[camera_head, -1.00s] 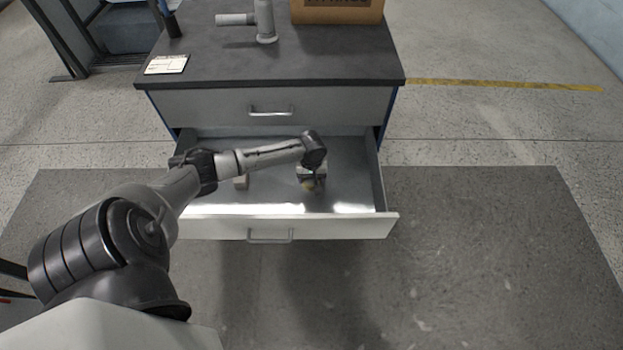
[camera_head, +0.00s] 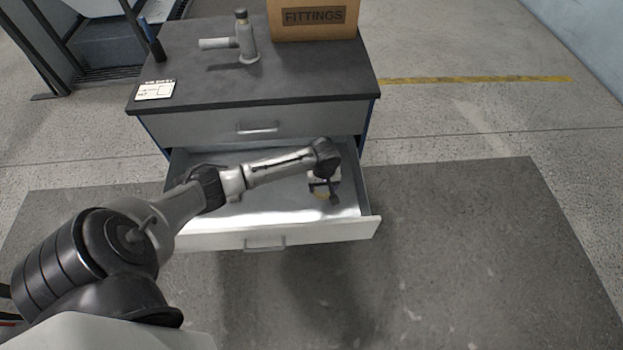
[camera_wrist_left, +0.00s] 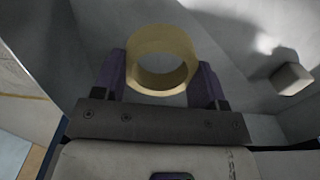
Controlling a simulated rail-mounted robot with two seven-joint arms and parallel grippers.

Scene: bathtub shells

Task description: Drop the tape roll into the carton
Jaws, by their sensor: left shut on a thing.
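The tape roll (camera_wrist_left: 161,50) is a tan ring held between the two fingers of my left gripper (camera_wrist_left: 160,85) in the left wrist view. In the head view my left gripper (camera_head: 323,190) hangs at the right side of the open drawer, and a bit of the yellowish roll (camera_head: 322,196) shows below it. How far the roll is above the drawer floor cannot be told. The carton (camera_head: 312,20) is a brown box labelled FITTINGS at the back right of the cabinet top. Its top and inside are out of frame. My right gripper is not in view.
The open drawer (camera_head: 340,228) juts out below the dark cabinet top (camera_head: 290,84). A grey pipe fitting (camera_head: 246,38), a label card (camera_head: 156,90) and a dark cylinder (camera_head: 153,40) stand or lie on the top. A small pale block (camera_wrist_left: 292,79) lies in the drawer.

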